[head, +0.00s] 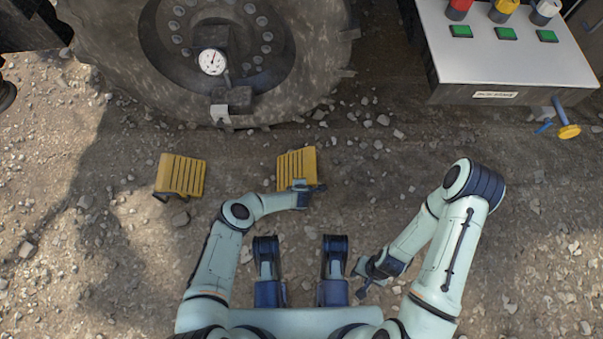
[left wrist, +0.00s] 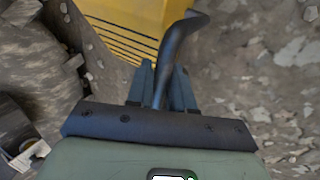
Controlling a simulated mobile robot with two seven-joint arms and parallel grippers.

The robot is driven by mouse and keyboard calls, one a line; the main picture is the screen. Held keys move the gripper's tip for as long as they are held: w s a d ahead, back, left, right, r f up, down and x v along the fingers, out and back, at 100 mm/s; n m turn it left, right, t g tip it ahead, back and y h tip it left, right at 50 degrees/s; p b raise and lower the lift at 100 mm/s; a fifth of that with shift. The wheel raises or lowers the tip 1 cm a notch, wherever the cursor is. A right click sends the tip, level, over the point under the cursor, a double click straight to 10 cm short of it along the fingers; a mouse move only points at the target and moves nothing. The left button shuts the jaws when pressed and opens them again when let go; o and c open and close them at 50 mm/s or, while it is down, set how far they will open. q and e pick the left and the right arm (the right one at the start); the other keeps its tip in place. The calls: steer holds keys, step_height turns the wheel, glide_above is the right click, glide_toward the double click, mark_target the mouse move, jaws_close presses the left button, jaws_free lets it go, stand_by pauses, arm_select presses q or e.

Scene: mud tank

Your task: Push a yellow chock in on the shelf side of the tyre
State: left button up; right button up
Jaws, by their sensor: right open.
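The large dark tyre (head: 200,60) lies at the upper left of the head view. One yellow chock (head: 296,166) sits on the ground below the tyre's right part, with a gap between them. A second yellow chock (head: 183,175) sits further left. My left gripper (head: 306,187) is at the near edge of the right chock. In the left wrist view, its fingers (left wrist: 162,82) are closed around a dark curved handle beside the yellow chock (left wrist: 130,25). My right gripper (head: 364,279) is open and empty, low over the ground.
A grey shelf (head: 510,60) with red, yellow and white-topped items and green tags stands at the upper right. A gauge (head: 212,62) is on the tyre's hub. A blue and yellow tool (head: 567,125) is by the shelf. The gravel ground between is mostly free, with loose stones.

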arm_select(q)
steer(key=shift+w+r, duration=0.1)
jaws_close()
steer(key=shift+d, duration=0.65)
